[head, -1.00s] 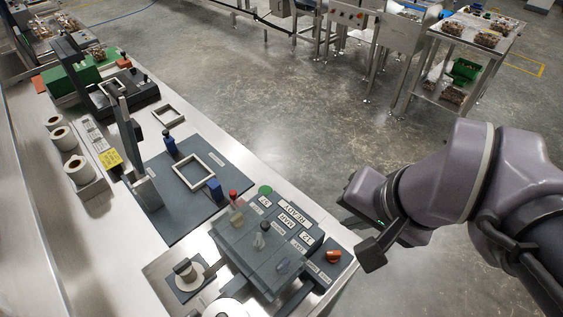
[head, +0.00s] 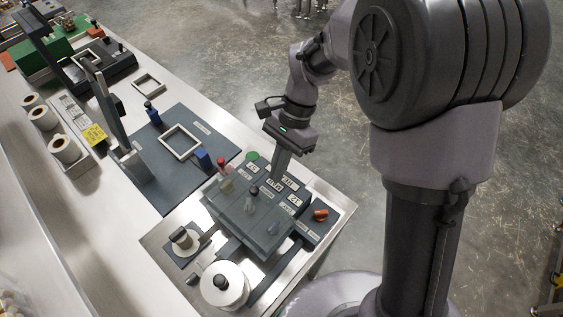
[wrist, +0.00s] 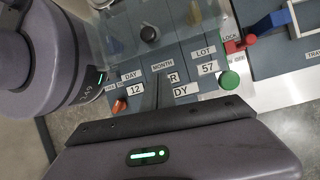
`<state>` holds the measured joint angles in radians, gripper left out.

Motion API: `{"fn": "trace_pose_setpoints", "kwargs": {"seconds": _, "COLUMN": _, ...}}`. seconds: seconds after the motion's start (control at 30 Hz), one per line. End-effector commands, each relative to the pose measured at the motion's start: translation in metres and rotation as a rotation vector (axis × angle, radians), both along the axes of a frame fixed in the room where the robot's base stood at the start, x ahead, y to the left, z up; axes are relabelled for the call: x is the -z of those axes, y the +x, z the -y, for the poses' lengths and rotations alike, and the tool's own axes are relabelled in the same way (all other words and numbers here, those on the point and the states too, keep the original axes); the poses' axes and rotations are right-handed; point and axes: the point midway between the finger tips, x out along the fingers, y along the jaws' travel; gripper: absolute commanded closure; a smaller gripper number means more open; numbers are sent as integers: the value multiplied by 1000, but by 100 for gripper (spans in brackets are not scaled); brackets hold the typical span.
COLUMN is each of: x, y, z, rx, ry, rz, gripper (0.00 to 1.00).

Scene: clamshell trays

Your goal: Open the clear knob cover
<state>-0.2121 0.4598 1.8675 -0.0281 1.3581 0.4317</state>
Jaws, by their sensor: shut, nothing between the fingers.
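The clear knob cover (head: 240,212) lies over part of the grey control panel in the head view, and appears closed. A black knob (head: 254,190) shows at it. In the wrist view the clear cover (wrist: 112,40) shows at the top, with the black knob (wrist: 150,34) in its area. My gripper (head: 275,179) is shut and empty, pointing down by the panel's label rows, beside the cover's far edge. In the wrist view its fingers point at the DAY, MONTH and LOT labels. Whether the tips touch the panel or the cover I cannot tell.
A green button (wrist: 229,80) and a red lever (wrist: 236,46) marked LOCK are near the gripper. An orange knob (head: 320,214) sits at the panel's right corner. A white roll (head: 224,284) stands in front.

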Motion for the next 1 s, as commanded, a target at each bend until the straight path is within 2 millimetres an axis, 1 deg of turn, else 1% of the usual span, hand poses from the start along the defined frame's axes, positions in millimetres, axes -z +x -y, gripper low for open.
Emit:
{"fn": "trace_pose_setpoints", "kwargs": {"seconds": 0.03, "x": 20, "y": -4, "z": -3, "rx": -1, "ry": 0, "rz": 0, "gripper": 100}}
{"fn": "trace_pose_setpoints", "kwargs": {"seconds": 0.1, "x": 32, "y": -9, "z": -6, "rx": -1, "ry": 0, "rz": 2, "gripper": 100}}
{"fn": "trace_pose_setpoints", "kwargs": {"seconds": 0.13, "x": 26, "y": -11, "z": -9, "rx": -1, "ry": 1, "rz": 2, "gripper": 100}}
{"fn": "trace_pose_setpoints", "kwargs": {"seconds": 0.2, "x": 8, "y": -17, "z": -16, "rx": -2, "ry": 2, "rz": 3, "gripper": 100}}
{"fn": "trace_pose_setpoints", "kwargs": {"seconds": 0.33, "x": -3, "y": -24, "z": -24, "rx": -1, "ry": 0, "rz": 2, "gripper": 100}}
{"fn": "trace_pose_setpoints", "kwargs": {"seconds": 0.47, "x": -7, "y": -27, "z": -28, "rx": 0, "ry": 0, "rz": 0, "gripper": 100}}
{"fn": "trace_pose_setpoints", "kwargs": {"seconds": 0.83, "x": -7, "y": -29, "z": -29, "rx": 0, "ry": -2, "rz": 0, "gripper": 100}}
{"fn": "trace_pose_setpoints", "kwargs": {"seconds": 1.0, "x": -12, "y": -31, "z": -30, "rx": -1, "ry": -27, "rz": 29, "gripper": 100}}
